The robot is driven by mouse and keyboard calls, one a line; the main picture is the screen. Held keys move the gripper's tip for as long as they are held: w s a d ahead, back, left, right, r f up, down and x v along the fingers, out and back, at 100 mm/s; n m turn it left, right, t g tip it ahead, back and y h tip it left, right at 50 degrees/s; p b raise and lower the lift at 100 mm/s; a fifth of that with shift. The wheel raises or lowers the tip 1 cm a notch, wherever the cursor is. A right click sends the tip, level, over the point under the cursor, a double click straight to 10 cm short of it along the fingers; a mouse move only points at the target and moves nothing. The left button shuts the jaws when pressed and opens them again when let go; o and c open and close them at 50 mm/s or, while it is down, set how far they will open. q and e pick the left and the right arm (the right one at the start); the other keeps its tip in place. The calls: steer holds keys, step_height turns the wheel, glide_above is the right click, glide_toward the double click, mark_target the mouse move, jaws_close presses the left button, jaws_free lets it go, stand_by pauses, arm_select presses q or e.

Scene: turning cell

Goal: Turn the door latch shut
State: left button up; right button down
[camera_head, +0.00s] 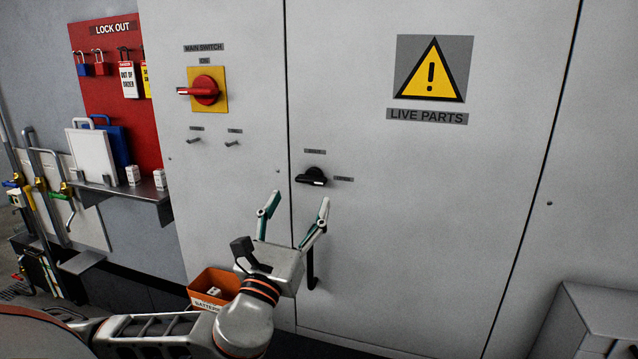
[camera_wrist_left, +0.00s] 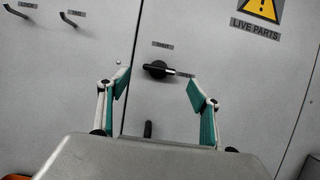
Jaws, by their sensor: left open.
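The door latch (camera_head: 312,176) is a small black knob on the grey cabinet door (camera_head: 400,230), near the door's left edge. Its handle points right, toward a small label; another label sits above it. In the left wrist view the latch (camera_wrist_left: 156,70) shows between and beyond my fingers, with "SHUT" seemingly on the label above. My left gripper (camera_head: 296,205) is open and empty, below the latch in the head view and apart from it. It also shows in the left wrist view (camera_wrist_left: 154,88). My right gripper is not in view.
A black vertical door handle (camera_head: 311,268) is below the latch, partly behind my gripper. A red main switch (camera_head: 206,90) and two small hooks are on the left panel. An orange battery bin (camera_head: 212,283) and a shelf (camera_head: 125,190) stand left. The door's right side is clear.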

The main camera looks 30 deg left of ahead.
mark_target(309, 182)
arm_select(q)
steer(key=p+x, duration=0.1)
steer(key=x, duration=0.6)
steer(key=shift+f, duration=0.15)
steer(key=shift+c, duration=0.4)
steer(key=c, duration=1)
